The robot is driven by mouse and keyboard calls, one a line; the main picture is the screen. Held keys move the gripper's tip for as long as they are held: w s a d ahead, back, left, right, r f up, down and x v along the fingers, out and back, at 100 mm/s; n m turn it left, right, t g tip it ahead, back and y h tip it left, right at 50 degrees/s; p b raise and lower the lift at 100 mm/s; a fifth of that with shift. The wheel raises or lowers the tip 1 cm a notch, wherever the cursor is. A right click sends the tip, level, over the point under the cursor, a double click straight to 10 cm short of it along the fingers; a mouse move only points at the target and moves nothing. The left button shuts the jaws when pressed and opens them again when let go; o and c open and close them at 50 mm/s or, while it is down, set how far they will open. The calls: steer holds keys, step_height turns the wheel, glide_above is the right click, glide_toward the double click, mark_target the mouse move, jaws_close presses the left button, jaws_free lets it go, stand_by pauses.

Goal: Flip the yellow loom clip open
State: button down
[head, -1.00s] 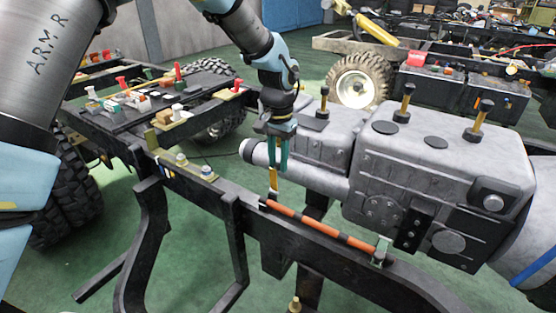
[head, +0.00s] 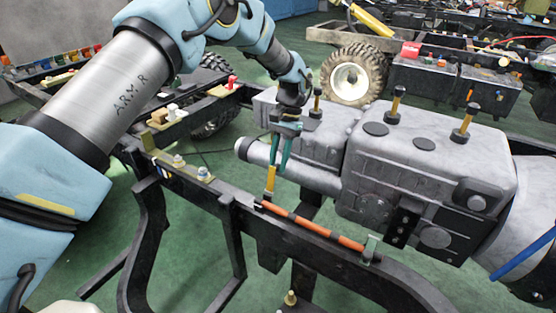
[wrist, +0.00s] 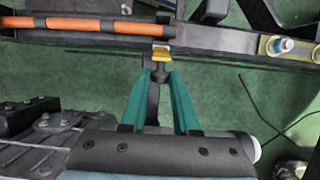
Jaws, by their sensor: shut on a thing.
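The yellow loom clip (head: 270,181) stands nearly upright on the black chassis rail, at the left end of the orange loom (head: 313,226). My gripper (head: 276,170) is above the rail with its green fingers pointing down, shut on the top of the clip. In the wrist view the clip (wrist: 162,54) shows yellow just beyond the green fingertips (wrist: 160,76), with a dark part of it between them. The orange loom (wrist: 90,25) runs left from the clip along the rail. The contact between fingers and clip is partly hidden.
The grey gearbox and engine block (head: 425,160) stands close to the right of my gripper. A bracket (head: 370,247) holds the loom's right end. Rail bolts (head: 203,174) lie to the left. Green floor (head: 200,255) is open below the rail.

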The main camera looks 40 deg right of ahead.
steer(key=c, duration=0.7)
jaws_free()
steer(key=shift+d, duration=0.1)
steer(key=b+v, duration=0.2)
steer(key=v, duration=0.8)
steer(key=shift+d+r, duration=0.2)
steer(key=shift+r, duration=0.15)
steer(key=w+a+r+n+h, duration=0.1)
steer(key=w+a+n, duration=0.1)
steer(key=w+a, duration=0.5)
steer(key=w+a+r+n+h, duration=0.15)
steer(key=w+a, duration=0.25)
steer(key=a, duration=0.6)
steer(key=w+a+r+n, duration=0.1)
steer(key=w+a+n, duration=0.3)
steer(key=a, duration=0.5)
steer(key=s+a+n+t, duration=0.1)
steer(key=s+a+n, duration=0.1)
steer(key=a, duration=0.7)
steer(key=s+a+f+n+h, duration=0.1)
steer(key=s+a+n, duration=0.1)
steer(key=a, duration=0.8)
steer(key=s+a+f+n+t, duration=0.1)
steer(key=s+a, duration=0.3)
steer(key=a, duration=0.6)
steer(key=shift+s+a+n+t+h, duration=0.1)
steer(key=shift+s+n+t+h, duration=0.2)
steer(key=shift+n, duration=0.35)
